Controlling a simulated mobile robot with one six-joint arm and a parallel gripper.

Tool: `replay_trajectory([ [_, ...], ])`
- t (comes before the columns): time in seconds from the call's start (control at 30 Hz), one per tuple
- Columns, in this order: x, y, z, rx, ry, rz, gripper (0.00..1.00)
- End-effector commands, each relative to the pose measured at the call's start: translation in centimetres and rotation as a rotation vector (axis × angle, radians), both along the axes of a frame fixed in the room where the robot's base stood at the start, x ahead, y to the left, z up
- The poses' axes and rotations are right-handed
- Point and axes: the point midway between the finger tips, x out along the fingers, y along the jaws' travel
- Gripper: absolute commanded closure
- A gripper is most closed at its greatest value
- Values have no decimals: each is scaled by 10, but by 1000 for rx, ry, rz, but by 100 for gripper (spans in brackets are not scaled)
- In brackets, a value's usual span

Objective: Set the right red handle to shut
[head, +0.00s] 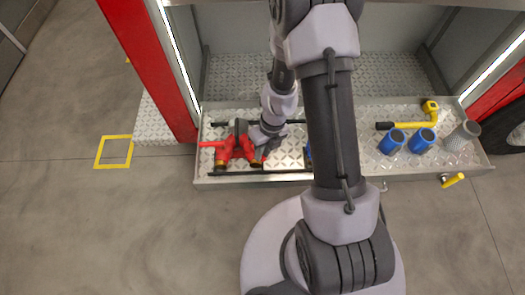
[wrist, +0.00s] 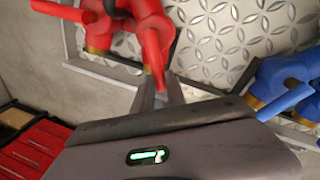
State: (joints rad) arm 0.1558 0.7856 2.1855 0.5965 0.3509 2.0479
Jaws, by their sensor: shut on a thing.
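The red two-outlet fitting (head: 236,150) sits on the tread-plate drawer at its left part, with brass-coloured ends toward the front. Its left red handle (head: 211,144) points out to the left. In the wrist view the right red handle (wrist: 157,80) runs from the red body (wrist: 148,30) down between my fingers. My gripper (wrist: 160,92) is shut on this handle near its end. In the head view my gripper (head: 264,148) is at the fitting's right side and partly hides the handle.
A blue fitting (wrist: 287,80) stands right of my gripper, mostly behind my arm in the head view. Blue couplings (head: 391,141), a yellow-ended tool (head: 415,125) and a grey cylinder (head: 460,136) lie in the drawer (head: 480,160) at right.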

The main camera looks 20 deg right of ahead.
Motion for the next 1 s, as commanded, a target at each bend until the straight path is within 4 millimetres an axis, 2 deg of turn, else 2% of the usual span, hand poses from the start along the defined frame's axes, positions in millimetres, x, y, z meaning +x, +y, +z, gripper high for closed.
replay_trajectory([
  [0.27,1,-2,2,0,-1,25,100],
  [0.47,2,-7,4,2,1,124,100],
  [1.0,21,-32,2,7,-3,618,100],
])
